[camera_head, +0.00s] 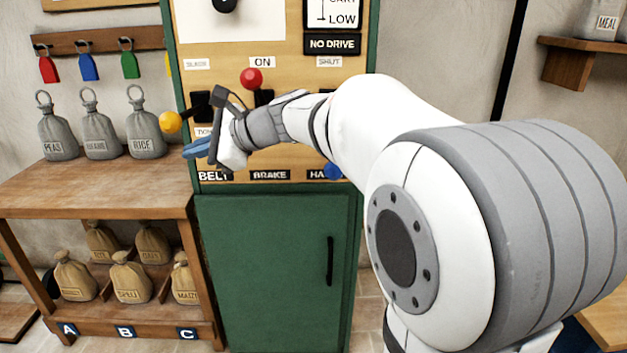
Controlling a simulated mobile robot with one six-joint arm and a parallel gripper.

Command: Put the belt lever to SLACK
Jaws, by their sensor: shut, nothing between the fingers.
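The belt lever's yellow knob (170,122) sticks out at the left edge of the panel, beside a dark slot (200,106). A SLACK label (196,64) is above the slot, and a partly hidden label (204,131) is below it. The knob's height is between the two labels, nearer the lower one. The BELT nameplate (213,176) is lower down. My gripper (196,148) is shut and empty, its blue fingertips just below and right of the knob. I cannot tell whether they touch it. My gripper and wrist hide part of the panel.
The brake lever's red knob (251,79) is up by ON, close above my wrist. Another lever's blue knob (333,171) is low at right. Grey sacks (98,135) stand on the wooden bench (95,185) at left. A green cabinet (275,260) is below the panel.

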